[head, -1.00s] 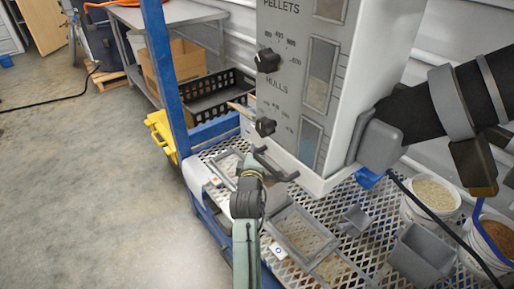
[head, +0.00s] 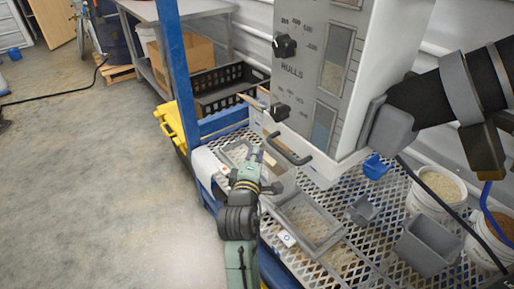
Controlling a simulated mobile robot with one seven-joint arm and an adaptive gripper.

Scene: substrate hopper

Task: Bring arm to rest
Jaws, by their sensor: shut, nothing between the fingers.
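My arm (head: 240,255), green with dark joints and yellow bands, reaches up from the bottom middle of the head view. It bends at a black joint. My gripper (head: 258,162) is small in the picture and partly hidden by my wrist; it is shut and empty. It appears left of the dark handle (head: 287,152) at the foot of the grey hopper panel (head: 305,85), with a small gap in the picture. I cannot tell the distance in depth. Behind and below it are grey-framed trays on the mesh shelf.
A blue post (head: 180,70) stands left of the hopper. A black crate (head: 232,98) stands behind. The concrete floor at left is open.

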